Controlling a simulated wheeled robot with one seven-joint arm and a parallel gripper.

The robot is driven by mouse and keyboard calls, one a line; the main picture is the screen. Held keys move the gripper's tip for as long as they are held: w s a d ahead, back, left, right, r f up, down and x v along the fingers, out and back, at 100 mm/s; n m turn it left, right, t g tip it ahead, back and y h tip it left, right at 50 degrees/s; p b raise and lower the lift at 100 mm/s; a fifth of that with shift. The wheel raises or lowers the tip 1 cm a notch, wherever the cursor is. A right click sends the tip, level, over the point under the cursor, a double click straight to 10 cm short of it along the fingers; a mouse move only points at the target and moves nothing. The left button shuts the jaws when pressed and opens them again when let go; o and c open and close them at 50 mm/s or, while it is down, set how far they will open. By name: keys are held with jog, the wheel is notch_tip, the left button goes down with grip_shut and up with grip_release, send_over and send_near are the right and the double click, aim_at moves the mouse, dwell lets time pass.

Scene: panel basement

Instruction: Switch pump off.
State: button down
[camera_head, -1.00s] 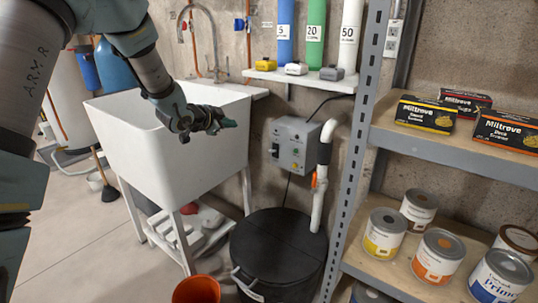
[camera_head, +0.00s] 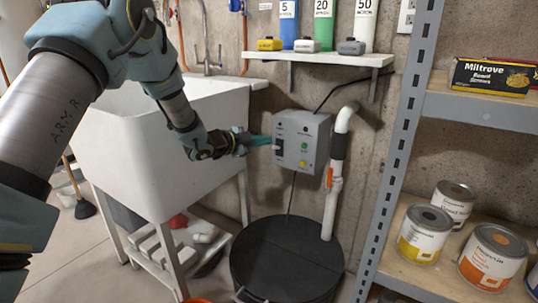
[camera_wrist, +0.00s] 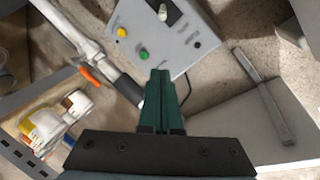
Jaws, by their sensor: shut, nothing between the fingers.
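The grey pump control box (camera_head: 303,157) is fixed to the concrete wall under the small shelf. It has a black switch, a green button and a yellow button on its front. In the wrist view the box (camera_wrist: 182,52) shows upside down, with a pale lever on the dark switch plate (camera_wrist: 168,10). My gripper (camera_head: 266,140) is shut and empty. Its green fingertips (camera_wrist: 160,75) are close to the box's front by the switch side in the head view. I cannot tell whether they touch it. The gripper partly hides the box's left edge.
A white sink (camera_head: 160,140) stands left of the box, under my arm. A white pipe (camera_head: 333,190) rises right of the box from a black lidded basin (camera_head: 286,262). A metal shelf rack (camera_head: 402,150) with paint cans is at right. A small shelf (camera_head: 330,60) hangs above.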

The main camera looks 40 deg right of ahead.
aim_at(276, 147)
jog(key=shift+w+f, duration=0.25)
jog(key=shift+f, duration=0.15)
jog(key=x, duration=0.9)
jog(key=shift+d+f+b, duration=0.15)
jog(key=shift+d+b, duration=0.05)
jog(key=shift+b, duration=0.15)
jog(key=shift+w+a+f, duration=0.25)
jog(key=shift+w+f, duration=0.35)
jog(key=shift+w, duration=0.3)
jog(key=shift+w+a+f, duration=0.35)
jog(key=shift+w+f, duration=0.05)
jog(key=shift+w, duration=0.2)
jog(key=shift+f+b, duration=0.15)
jog(key=shift+b, duration=0.25)
